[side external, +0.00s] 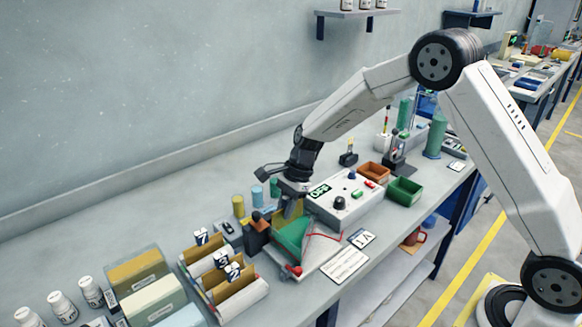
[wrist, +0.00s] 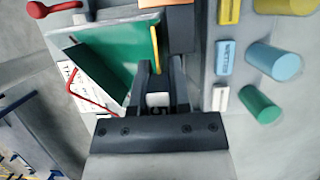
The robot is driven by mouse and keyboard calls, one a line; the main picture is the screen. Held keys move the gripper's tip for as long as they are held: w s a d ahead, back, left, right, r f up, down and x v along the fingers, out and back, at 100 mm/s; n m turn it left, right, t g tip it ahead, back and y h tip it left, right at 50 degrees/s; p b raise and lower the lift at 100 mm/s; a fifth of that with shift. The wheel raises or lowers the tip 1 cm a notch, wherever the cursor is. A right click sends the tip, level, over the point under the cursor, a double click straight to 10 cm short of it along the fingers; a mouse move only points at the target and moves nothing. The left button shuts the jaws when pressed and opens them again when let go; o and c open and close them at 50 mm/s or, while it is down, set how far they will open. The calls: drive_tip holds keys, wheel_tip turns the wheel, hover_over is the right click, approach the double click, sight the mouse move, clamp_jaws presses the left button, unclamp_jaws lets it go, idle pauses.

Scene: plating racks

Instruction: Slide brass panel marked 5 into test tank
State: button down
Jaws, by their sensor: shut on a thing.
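My gripper (side external: 297,184) points down over the test tank, and its fingers also show in the wrist view (wrist: 161,78). It is shut on a brass panel (side external: 289,213), whose top edge shows as a yellow strip (wrist: 155,47) ahead of the fingers. The test tank is clear with green liquid (side external: 293,235), which fills much of the wrist view (wrist: 125,50). The panel stands roughly upright at one side of the tank. I cannot tell how deep it sits.
A rack (side external: 248,294) holds several tagged brass panels at the front left. A dark block (side external: 255,236) stands beside the tank. A control box marked OFF (side external: 347,203) is behind it, with orange (side external: 372,171) and green bins (side external: 404,190). A red wire crosses near the tank.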

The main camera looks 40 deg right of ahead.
drive_tip(key=shift+s+a+f, duration=0.1)
drive_tip(key=shift+s+f, duration=0.05)
drive_tip(key=shift+f, duration=0.4)
drive_tip(key=shift+s+f, duration=0.15)
drive_tip(key=shift+f, duration=0.4)
drive_tip(key=shift+c, duration=2.4)
unclamp_jaws()
drive_tip(key=shift+w+a+v, duration=0.15)
drive_tip(key=shift+v, duration=2.3)
drive_tip(key=shift+w+a+v, duration=0.1)
drive_tip(key=shift+w+v, duration=0.1)
drive_tip(key=shift+v, duration=2.25)
drive_tip(key=shift+r, duration=0.15)
drive_tip(key=s+d+f+n+t+h, duration=0.1)
drive_tip(key=s+n+h, duration=0.1)
drive_tip(key=s+n, duration=0.7)
drive_tip(key=s+d+f+n+t+h, duration=0.1)
drive_tip(key=s+n+h, duration=0.1)
drive_tip(key=s+n, duration=0.6)
drive_tip(key=s, duration=0.4)
drive_tip(key=shift+d+f+n+h, duration=0.3)
drive_tip(key=shift+f+n, duration=0.1)
